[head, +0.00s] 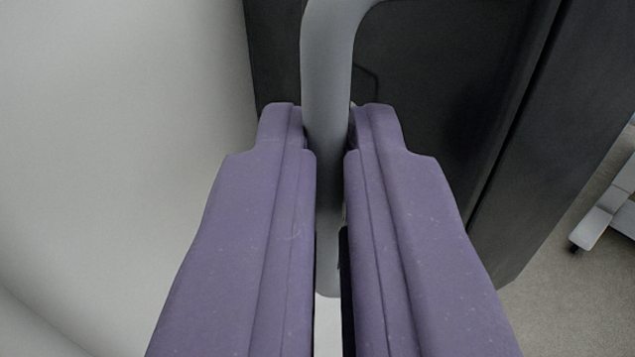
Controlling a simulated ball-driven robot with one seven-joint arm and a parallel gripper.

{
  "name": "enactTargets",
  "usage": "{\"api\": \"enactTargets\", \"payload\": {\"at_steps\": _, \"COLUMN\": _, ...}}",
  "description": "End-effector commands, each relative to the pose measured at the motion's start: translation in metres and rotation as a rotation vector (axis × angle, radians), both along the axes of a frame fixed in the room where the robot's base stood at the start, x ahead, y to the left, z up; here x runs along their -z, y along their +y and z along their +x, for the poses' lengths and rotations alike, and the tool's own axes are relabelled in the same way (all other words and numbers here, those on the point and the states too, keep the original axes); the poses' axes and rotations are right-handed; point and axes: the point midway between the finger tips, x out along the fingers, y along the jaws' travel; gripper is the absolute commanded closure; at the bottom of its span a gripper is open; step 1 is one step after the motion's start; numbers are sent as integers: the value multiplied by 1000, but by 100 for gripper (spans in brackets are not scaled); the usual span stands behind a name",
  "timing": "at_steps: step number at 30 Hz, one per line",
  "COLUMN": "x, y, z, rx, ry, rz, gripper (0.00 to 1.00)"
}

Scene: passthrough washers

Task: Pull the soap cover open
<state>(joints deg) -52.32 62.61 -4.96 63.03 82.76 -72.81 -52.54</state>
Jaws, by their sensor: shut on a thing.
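My gripper (326,125) has two purple fingers that reach up from the bottom of the head view. It is shut on a grey tubular handle (328,55), with one finger on each side of the bar. The handle bends to the right near the top edge of the view. Behind it is a dark grey panel (430,90), which appears to be the soap cover. The lower part of the handle is partly hidden between the fingers.
A pale, smooth surface (110,130) fills the left side. A dark edge with a gap (535,150) runs down the right of the panel. At the far right, a grey wheeled base (603,215) stands on a beige floor (570,290), where some floor is clear.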

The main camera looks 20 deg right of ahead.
Motion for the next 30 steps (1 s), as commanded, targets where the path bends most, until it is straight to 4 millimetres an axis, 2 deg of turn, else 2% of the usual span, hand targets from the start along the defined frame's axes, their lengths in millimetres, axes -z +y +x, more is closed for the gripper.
{"api": "enactTargets", "payload": {"at_steps": 1, "x": -5, "y": -4, "z": 3, "rx": 7, "ry": -10, "rz": -3, "gripper": 100}}
{"api": "enactTargets", "payload": {"at_steps": 2, "x": -5, "y": -4, "z": 3, "rx": 7, "ry": -10, "rz": -3, "gripper": 85}}
{"api": "enactTargets", "payload": {"at_steps": 3, "x": -5, "y": -4, "z": 3, "rx": 6, "ry": -9, "rz": -2, "gripper": 76}}
{"api": "enactTargets", "payload": {"at_steps": 5, "x": -4, "y": -3, "z": 3, "rx": 5, "ry": -7, "rz": -2, "gripper": 64}}
{"api": "enactTargets", "payload": {"at_steps": 23, "x": -2, "y": -1, "z": 1, "rx": 1, "ry": -2, "rz": 0, "gripper": 64}}
{"api": "enactTargets", "payload": {"at_steps": 26, "x": -8, "y": -1, "z": 1, "rx": 2, "ry": -3, "rz": 1, "gripper": 64}}
{"api": "enactTargets", "payload": {"at_steps": 30, "x": -33, "y": -2, "z": 2, "rx": 4, "ry": -5, "rz": 2, "gripper": 64}}
